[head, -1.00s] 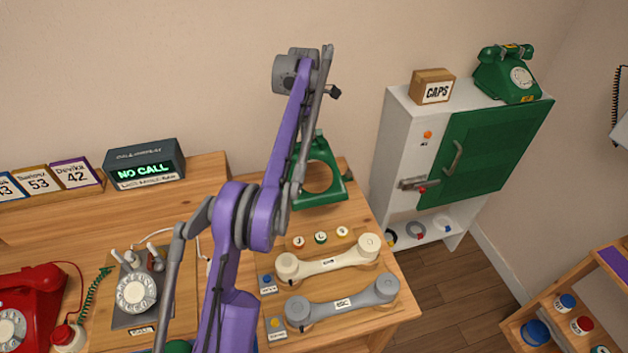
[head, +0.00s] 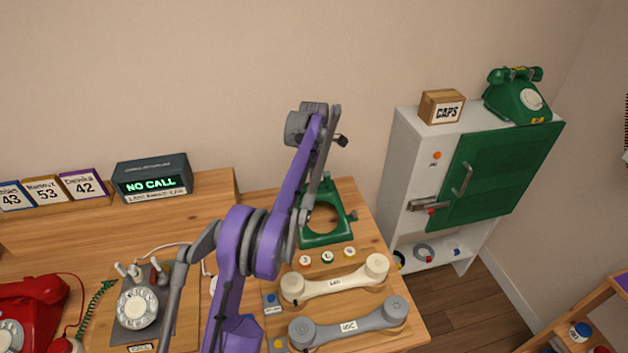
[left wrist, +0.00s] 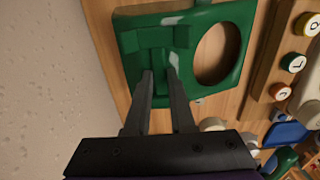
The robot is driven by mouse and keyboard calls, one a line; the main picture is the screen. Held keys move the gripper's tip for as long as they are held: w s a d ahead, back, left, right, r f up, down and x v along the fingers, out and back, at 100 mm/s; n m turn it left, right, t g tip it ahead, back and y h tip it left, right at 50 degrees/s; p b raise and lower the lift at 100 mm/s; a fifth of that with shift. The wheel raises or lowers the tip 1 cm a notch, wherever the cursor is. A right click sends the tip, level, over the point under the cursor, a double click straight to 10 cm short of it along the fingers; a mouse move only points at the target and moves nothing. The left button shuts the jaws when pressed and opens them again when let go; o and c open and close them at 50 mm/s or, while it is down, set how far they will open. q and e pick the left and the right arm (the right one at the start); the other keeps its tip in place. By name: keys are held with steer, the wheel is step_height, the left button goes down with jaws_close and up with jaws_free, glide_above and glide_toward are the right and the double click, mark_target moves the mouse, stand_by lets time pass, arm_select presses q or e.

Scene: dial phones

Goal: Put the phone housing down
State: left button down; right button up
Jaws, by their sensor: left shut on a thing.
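The green phone housing (head: 326,238), an open frame with a large round hole, is at the far right part of the wooden table, behind the small lettered caps. It also fills the upper middle of the left wrist view (left wrist: 186,36). In the head view my purple arm partly covers the housing and the grip (head: 325,185). The housing is at or just above the table top; I cannot tell if it touches. My right gripper is out of view.
Three lettered caps (head: 327,257), a cream handset (head: 335,284) and a grey handset (head: 350,324) lie in front of the housing. A white cabinet with a green door (head: 495,175) stands to the right. The display box (head: 152,180) stands at the back left.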

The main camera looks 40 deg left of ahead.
arm_select(q)
steer(key=c, duration=0.8)
jaws_free()
steer(key=shift+o, duration=0.2)
steer(key=shift+r, duration=0.1)
step_height(320, 180, up, 12)
steer(key=p, duration=0.2)
steer(key=shift+p, duration=0.35)
